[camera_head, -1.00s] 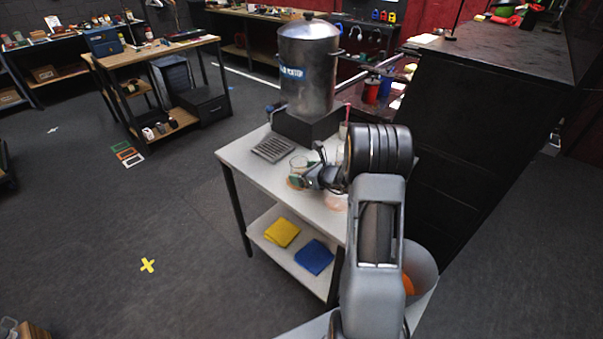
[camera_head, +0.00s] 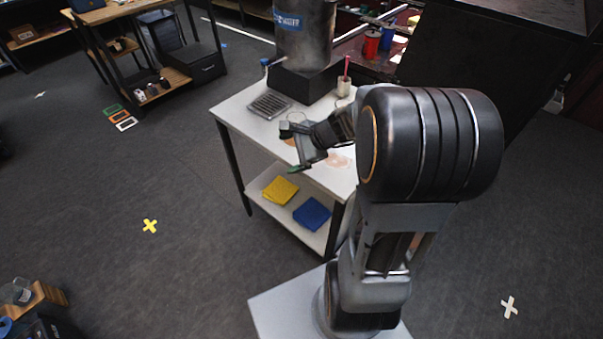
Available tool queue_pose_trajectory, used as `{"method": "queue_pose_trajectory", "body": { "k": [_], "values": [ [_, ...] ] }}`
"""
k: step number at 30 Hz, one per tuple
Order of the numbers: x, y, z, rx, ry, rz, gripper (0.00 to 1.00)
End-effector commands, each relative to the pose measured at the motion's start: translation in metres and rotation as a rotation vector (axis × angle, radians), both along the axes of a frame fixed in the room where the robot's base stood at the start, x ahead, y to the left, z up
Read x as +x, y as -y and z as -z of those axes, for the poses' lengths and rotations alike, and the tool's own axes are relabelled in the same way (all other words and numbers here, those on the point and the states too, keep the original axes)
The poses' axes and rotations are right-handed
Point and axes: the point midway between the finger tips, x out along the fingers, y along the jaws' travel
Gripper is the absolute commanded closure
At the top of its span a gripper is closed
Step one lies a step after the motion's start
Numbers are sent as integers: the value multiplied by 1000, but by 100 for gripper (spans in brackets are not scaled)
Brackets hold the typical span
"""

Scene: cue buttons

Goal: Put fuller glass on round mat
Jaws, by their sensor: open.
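My gripper (camera_head: 293,150) is open and empty above the near left part of the white cart top (camera_head: 238,112), its green-tipped fingers apart. A clear glass (camera_head: 296,117) shows partly behind the gripper, near the drip grate; its level is too small and hidden to tell. A pale pinkish round patch (camera_head: 339,160) lies on the cart top right of the gripper; I cannot tell whether it is a mat or a glass base. My arm hides the right part of the cart top. No second glass is clear there.
A large metal urn (camera_head: 303,35) stands on a dark base at the back of the cart, with a grate (camera_head: 269,105) before it. A white cup (camera_head: 343,88) holds a red stick. Yellow (camera_head: 280,190) and blue cloths (camera_head: 311,213) lie on the lower shelf.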

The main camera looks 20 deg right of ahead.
Motion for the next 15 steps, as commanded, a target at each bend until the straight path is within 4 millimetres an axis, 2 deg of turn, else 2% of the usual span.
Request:
{"method": "queue_pose_trajectory", "body": {
  "k": [1,3,5,9,15],
  "values": [
    [-20,-21,-8,-132,44,-174,9],
    [-47,-38,-12,-323,101,-414,9],
    [-68,-45,-15,-476,149,-604,9],
    [-103,-47,-23,-779,252,-965,9],
    [-123,-39,-33,-1048,338,-1256,9]
  ]
}}
